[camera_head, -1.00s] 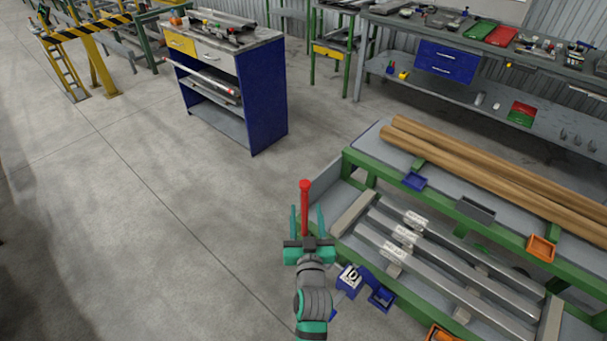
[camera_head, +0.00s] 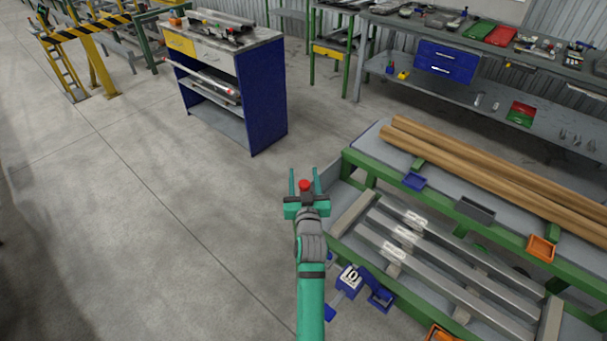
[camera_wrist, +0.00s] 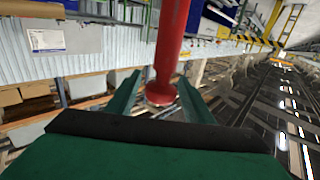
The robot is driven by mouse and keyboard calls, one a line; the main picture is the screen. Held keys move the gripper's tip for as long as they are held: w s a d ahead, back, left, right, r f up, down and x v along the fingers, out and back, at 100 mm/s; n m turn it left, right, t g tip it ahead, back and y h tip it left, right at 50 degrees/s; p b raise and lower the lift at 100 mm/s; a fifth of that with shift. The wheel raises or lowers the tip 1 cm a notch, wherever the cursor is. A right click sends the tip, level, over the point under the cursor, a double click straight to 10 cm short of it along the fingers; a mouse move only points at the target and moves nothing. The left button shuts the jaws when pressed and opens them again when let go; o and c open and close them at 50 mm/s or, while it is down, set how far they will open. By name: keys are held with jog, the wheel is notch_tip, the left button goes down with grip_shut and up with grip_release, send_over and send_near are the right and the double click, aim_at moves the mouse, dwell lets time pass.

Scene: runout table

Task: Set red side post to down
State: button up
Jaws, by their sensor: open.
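The red side post (camera_head: 304,186) stands at the near left end of the green-framed table. In the head view only its rounded red top shows, and my gripper hides the rest. My gripper (camera_head: 304,173) is open, with one teal finger on each side of the post. In the wrist view the red post (camera_wrist: 174,45) runs from the top edge to a wider end between my open fingers (camera_wrist: 157,88). I cannot tell whether either finger touches it.
The green-framed table (camera_head: 362,165) lies to the right, bearing long brown tubes (camera_head: 470,160) and grey bars (camera_head: 440,262). A blue cabinet (camera_head: 262,100) stands farther back.

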jog(key=shift+w, duration=0.5)
